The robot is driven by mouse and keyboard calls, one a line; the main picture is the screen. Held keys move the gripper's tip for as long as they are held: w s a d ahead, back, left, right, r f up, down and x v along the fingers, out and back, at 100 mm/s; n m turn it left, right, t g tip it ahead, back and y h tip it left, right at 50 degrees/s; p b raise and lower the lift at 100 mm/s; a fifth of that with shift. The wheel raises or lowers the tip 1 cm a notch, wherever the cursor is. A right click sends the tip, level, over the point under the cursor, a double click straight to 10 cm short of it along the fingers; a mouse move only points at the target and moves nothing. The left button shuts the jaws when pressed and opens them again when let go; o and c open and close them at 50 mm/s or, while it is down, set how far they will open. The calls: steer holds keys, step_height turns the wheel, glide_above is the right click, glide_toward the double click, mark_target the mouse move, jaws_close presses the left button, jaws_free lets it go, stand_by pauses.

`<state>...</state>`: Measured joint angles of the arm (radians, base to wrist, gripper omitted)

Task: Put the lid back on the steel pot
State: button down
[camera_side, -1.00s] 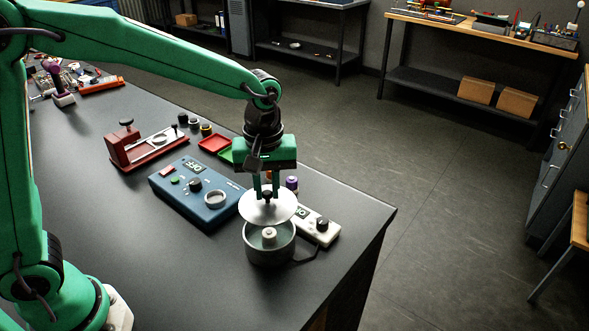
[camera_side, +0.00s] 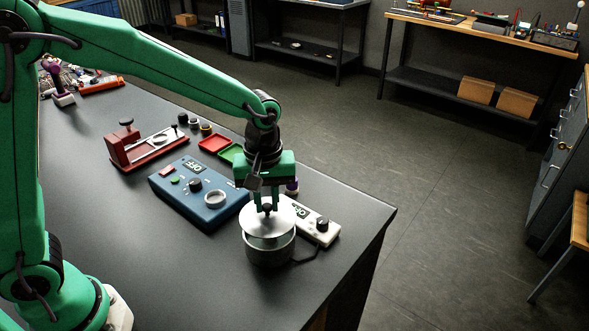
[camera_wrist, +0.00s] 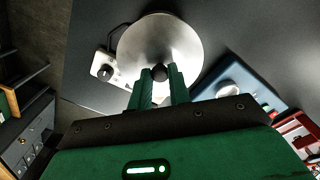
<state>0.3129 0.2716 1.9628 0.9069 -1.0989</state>
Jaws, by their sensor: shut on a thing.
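The round steel lid (camera_side: 266,222) has a dark knob (camera_side: 267,208) on top. My gripper (camera_side: 267,206) is shut on this knob. The steel pot (camera_side: 269,250) stands on the dark bench, right below the lid. In the wrist view the lid (camera_wrist: 158,38) is beyond my fingers (camera_wrist: 160,80) and hides the pot.
A white controller (camera_side: 316,226) with a dark knob sits right behind the pot, with a cable beside it. A blue device (camera_side: 196,190) lies to the left. Red (camera_side: 214,143) and green trays and a red press (camera_side: 146,146) are farther back. The bench edge is close on the right.

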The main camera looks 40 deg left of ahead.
steer(key=shift+f, duration=1.4)
steer(key=shift+f, duration=0.2)
stand_by(1.3)
steer(key=c, duration=0.7)
jaws_free()
steer(key=shift+c, duration=0.2)
steer(key=shift+r, duration=0.15)
steer(key=shift+r, duration=3.3)
